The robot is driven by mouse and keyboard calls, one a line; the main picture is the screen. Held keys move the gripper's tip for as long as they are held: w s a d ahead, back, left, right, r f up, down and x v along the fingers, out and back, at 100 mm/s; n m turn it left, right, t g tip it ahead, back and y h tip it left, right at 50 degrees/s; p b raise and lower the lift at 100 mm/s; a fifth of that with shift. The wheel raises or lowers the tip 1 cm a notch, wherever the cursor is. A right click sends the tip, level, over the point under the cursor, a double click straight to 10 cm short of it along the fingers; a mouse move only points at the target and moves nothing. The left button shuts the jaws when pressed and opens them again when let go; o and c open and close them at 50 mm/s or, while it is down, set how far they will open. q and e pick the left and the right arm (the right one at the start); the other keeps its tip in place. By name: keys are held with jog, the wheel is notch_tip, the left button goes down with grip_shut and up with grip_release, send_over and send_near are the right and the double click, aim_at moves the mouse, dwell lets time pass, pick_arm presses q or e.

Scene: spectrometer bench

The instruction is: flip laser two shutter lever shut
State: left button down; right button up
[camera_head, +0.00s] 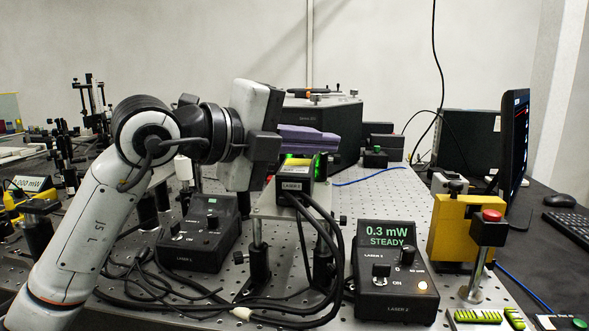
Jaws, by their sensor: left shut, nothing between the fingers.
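The laser two head (294,185) is a dark box with a yellow top on a post mount at the middle of the head view. Green light shows around its upper part. My left gripper (265,147) comes in from the left, shut and empty, just left of and above this head. I cannot tell whether it touches the head. The shutter lever cannot be made out; the gripper may hide it. The laser 2 controller (397,285) stands in front to the right and reads 0.3 mW STEADY, with an orange light lit. My right gripper is not in view.
Black cables (318,225) hang from the laser head and loop over the perforated bench. A yellow block (450,230) and a red-topped post (488,240) stand at the right. A monitor (514,145) is behind them.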

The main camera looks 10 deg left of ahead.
pick_arm(q)
jog(key=shift+a+f+n+t+h+b, duration=0.1)
jog(key=shift+a+n+t+h+b, duration=0.4)
jog(key=shift+n+h+b, duration=0.35)
jog(key=shift+r, duration=0.25)
jog(key=shift+s+d, duration=0.2)
jog(key=shift+d, duration=0.3)
jog(key=s+a, duration=0.1)
jog(key=s, duration=0.1)
jog(key=s+a, duration=0.2)
jog(key=s, duration=0.1)
jog(key=s+a+p, duration=0.1)
jog(key=s, duration=0.1)
jog(key=shift+s+a+r, duration=0.15)
jog(key=shift+s+a, duration=0.2)
jog(key=shift+s, duration=0.05)
jog(key=shift+s+a, duration=0.15)
jog(key=shift+s, duration=0.05)
